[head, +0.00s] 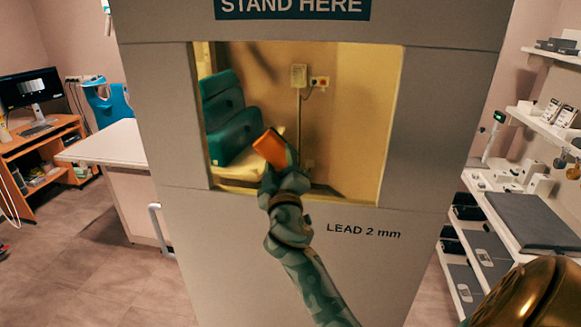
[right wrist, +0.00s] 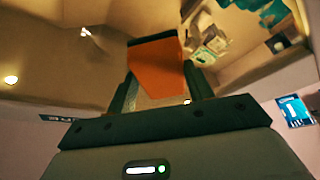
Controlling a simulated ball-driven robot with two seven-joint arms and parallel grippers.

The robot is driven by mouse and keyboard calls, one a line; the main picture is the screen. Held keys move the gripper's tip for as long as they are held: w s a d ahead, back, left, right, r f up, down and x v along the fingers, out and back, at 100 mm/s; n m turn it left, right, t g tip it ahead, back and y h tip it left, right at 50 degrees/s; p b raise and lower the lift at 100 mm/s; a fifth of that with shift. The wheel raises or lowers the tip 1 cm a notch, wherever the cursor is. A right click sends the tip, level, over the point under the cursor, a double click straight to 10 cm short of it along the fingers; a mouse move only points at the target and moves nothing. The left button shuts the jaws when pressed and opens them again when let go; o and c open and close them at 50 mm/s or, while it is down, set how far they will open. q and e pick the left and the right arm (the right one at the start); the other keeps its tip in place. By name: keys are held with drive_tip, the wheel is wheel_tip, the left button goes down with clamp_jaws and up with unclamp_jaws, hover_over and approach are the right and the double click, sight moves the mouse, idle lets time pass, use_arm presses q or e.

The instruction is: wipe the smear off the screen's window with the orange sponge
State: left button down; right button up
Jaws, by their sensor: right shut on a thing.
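The tall grey screen (head: 445,120) stands in front of me, with a square window (head: 350,120) in its middle. A faint dark streak (head: 263,62) shows in the upper left of the window; I cannot tell whether it is the smear or a shadow behind the glass. My right gripper (head: 279,160) is shut on the orange sponge (head: 269,147) in front of the window's lower left part. The sponge sticks out between the fingers in the right wrist view (right wrist: 157,66). I cannot tell whether it touches the glass. My left gripper is not in view.
A white-topped counter (head: 105,145) stands left of the screen, with a wooden desk and monitor (head: 30,88) farther left. White shelves (head: 530,225) with small devices stand at the right. Teal cushions (head: 225,115) show through the window. Bare floor lies at lower left.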

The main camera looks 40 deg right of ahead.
sight(261, 150)
drive_tip(key=shift+w+a+f, duration=0.1)
drive_tip(key=shift+w+a, duration=0.25)
drive_tip(key=shift+w, duration=0.1)
drive_tip(key=shift+w+a+b, duration=0.85)
drive_tip(key=shift+w+b, duration=0.1)
drive_tip(key=shift+w, duration=0.15)
drive_tip(key=shift+w+a, duration=0.2)
wheel_tip(261, 150, up, 2)
drive_tip(key=shift+p, duration=0.75)
drive_tip(key=shift+s, duration=0.1)
drive_tip(key=shift+s+d+f+p, duration=0.1)
drive_tip(key=shift+s+d+p, duration=0.65)
drive_tip(key=shift+s+d, duration=0.55)
drive_tip(key=shift+s+d+p, duration=0.7)
drive_tip(key=shift+s+d, duration=0.5)
drive_tip(key=shift+s, duration=0.25)
drive_tip(key=shift+s+d+p, duration=0.7)
drive_tip(key=shift+s+d, duration=0.45)
drive_tip(key=shift+s, duration=0.3)
drive_tip(key=shift+s+d+p, duration=0.3)
drive_tip(key=shift+s+d, duration=0.05)
drive_tip(key=shift+s, duration=0.05)
drive_tip(key=shift+s+d, duration=0.75)
drive_tip(key=shift+s, duration=0.15)
